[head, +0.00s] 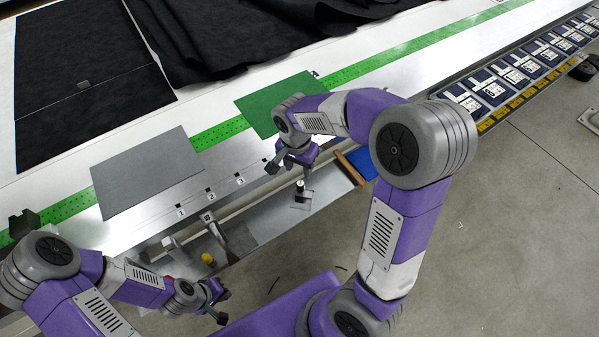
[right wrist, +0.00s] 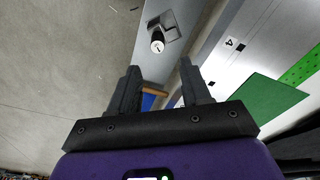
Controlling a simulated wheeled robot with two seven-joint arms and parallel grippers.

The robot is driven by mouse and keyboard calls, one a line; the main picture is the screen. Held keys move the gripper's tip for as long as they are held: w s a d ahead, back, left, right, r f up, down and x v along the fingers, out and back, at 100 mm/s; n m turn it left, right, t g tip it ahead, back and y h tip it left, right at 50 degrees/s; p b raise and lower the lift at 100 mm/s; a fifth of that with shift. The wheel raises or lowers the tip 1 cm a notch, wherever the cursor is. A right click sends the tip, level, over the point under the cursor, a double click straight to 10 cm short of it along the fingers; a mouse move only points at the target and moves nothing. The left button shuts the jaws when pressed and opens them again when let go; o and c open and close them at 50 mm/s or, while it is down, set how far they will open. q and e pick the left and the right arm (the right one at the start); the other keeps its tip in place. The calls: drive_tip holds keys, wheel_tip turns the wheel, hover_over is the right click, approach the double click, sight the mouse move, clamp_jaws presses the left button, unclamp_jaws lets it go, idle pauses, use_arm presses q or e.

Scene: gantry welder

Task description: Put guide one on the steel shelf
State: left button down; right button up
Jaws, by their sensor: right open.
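A small steel guide with a flat plate and a dark upright knob with a white marked top (head: 302,196) sits on the steel shelf (head: 268,217), a grey ledge below the table's front edge. I take it for guide one; its mark is too small to read surely. It also shows in the right wrist view, knob uppermost (right wrist: 157,46), beyond my fingertips and apart from them. My right gripper (head: 291,170) is open and empty above the shelf, and its fingers show in the wrist view (right wrist: 160,70). My left gripper (head: 224,306) is open and empty at the lower left.
The table edge carries number labels (head: 211,195). A grey sheet (head: 145,172) and a green sheet (head: 262,104) lie on the table. A blue tray with a wooden rim (head: 350,166) is right of my right gripper. A yellow knob (head: 207,258) stands near the shelf's left end.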

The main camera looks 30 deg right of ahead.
wheel_tip(320, 180, up, 6)
drive_tip(key=f, duration=0.1)
drive_tip(key=s+a+f+n+y, duration=0.1)
drive_tip(key=a+f+n, duration=0.25)
drive_tip(key=f, duration=0.45)
drive_tip(key=s+a+f+n+y, duration=0.15)
drive_tip(key=a+f, duration=0.25)
drive_tip(key=f, duration=0.5)
drive_tip(key=s+a+f+n+y, duration=0.1)
drive_tip(key=s+a+f, duration=0.2)
drive_tip(key=s+f, duration=0.2)
drive_tip(key=s+a+f+n+y, duration=0.1)
drive_tip(key=s+a+f+n, duration=0.1)
drive_tip(key=s+f, duration=0.4)
wheel_tip(320, 180, down, 2)
drive_tip(key=shift+a+f+n+p, duration=0.2)
drive_tip(key=shift+a+n+p, duration=0.15)
drive_tip(key=shift+a, duration=0.25)
drive_tip(key=shift+y, duration=0.25)
wheel_tip(320, 180, down, 2)
drive_tip(key=shift+f+b, duration=0.1)
drive_tip(key=shift+b, duration=0.95)
drive_tip(key=shift+c, duration=0.4)
